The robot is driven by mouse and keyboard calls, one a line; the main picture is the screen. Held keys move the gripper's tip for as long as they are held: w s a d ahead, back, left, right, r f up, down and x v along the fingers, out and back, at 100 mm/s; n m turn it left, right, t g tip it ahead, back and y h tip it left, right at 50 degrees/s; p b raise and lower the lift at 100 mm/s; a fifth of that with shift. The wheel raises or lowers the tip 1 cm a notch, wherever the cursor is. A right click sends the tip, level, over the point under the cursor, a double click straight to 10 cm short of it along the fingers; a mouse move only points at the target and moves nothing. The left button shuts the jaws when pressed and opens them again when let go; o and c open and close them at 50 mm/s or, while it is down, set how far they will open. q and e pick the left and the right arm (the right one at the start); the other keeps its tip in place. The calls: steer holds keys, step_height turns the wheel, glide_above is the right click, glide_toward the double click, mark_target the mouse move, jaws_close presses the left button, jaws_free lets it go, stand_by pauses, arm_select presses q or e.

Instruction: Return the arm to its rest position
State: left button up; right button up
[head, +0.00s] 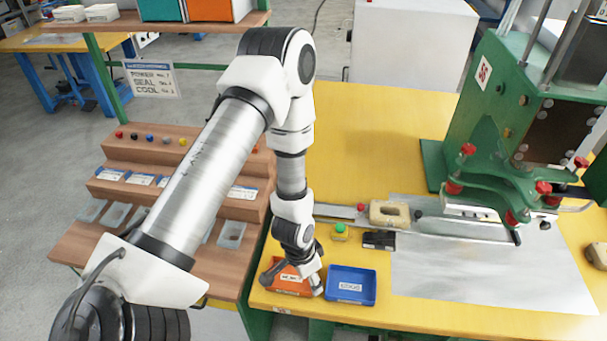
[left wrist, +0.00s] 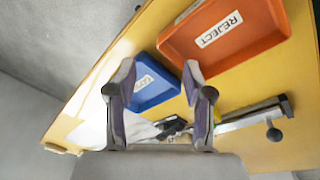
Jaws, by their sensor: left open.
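My left arm comes in from the left and reaches down to the near left part of the yellow table. My left gripper (head: 303,272) is over the orange tray, partly covering it, beside the blue tray. In the left wrist view its two fingers (left wrist: 159,68) stand apart with nothing between them. I cannot tell its exact height over the table. My right gripper is in neither view.
The orange REJECT tray (head: 289,289) and blue tray (head: 351,297) look empty. A green button (head: 340,228), a black block (head: 379,240) and a beige block (head: 389,213) lie beyond. A green machine (head: 470,110) stands right. Wooden tiers (head: 150,150) stand left.

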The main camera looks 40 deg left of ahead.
arm_select(q)
steer(key=shift+s+d+f+n, duration=0.15)
steer(key=shift+s+f+n, duration=0.25)
steer(key=shift+s, duration=0.3)
steer(key=s+d+f+n, duration=0.1)
steer(key=s+f, duration=0.1)
steer(key=s, duration=0.4)
steer(key=s+d+f+n+g+y+b, duration=0.1)
steer(key=s+f+n, duration=0.1)
steer(key=s, duration=0.4)
steer(key=shift+d+f+y, duration=0.25)
steer(key=shift+f+y, duration=0.05)
steer(key=shift+f, duration=0.25)
steer(key=shift+a, duration=0.1)
steer(key=shift+w, duration=0.1)
stand_by(0.5)
